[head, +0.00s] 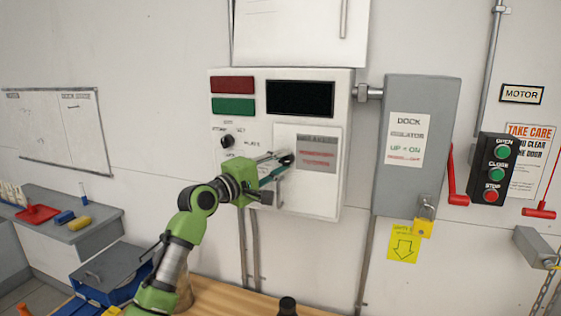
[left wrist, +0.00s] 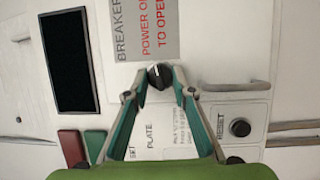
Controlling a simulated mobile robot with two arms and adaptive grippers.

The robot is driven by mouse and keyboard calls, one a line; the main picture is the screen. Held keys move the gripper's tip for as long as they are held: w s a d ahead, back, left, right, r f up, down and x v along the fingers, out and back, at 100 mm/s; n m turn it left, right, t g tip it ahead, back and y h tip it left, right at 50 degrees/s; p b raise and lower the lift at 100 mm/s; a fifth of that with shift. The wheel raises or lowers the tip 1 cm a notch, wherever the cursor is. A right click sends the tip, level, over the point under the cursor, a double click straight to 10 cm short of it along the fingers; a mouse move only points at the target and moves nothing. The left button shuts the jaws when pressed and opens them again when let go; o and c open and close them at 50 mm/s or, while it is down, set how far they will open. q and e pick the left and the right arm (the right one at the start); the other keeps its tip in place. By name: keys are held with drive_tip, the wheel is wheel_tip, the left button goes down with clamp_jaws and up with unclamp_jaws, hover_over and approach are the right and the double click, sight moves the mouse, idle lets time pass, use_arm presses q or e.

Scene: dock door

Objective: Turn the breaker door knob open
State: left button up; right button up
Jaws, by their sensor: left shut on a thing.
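The breaker door (head: 325,196) is a light panel on the lower right of the white control box, and it looks closed. It has a grey label with red lettering (head: 317,152). The small black breaker door knob (left wrist: 159,72) sits at the door's edge beside the label. My left gripper (head: 284,162) reaches the knob from the left. In the left wrist view its two fingertips (left wrist: 160,79) are closed around the knob, one on each side, and hide part of it. My right gripper is not in view.
The control box (head: 255,78) also carries a red plate, a green plate, a dark display and a selector knob (head: 227,141). A grey dock box (head: 423,95) with a yellow padlock (head: 423,228) stands to the right. A wooden surface (head: 225,298) lies below.

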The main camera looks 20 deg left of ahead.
use_arm(q)
drive_tip(key=shift+r+m+g+p, duration=0.15)
drive_tip(key=shift+m+g+p, duration=0.3)
drive_tip(key=shift+m, duration=0.65)
drive_tip(key=o, duration=1.1)
drive_tip(key=v, duration=1.2)
drive_tip(key=shift+d, duration=0.15)
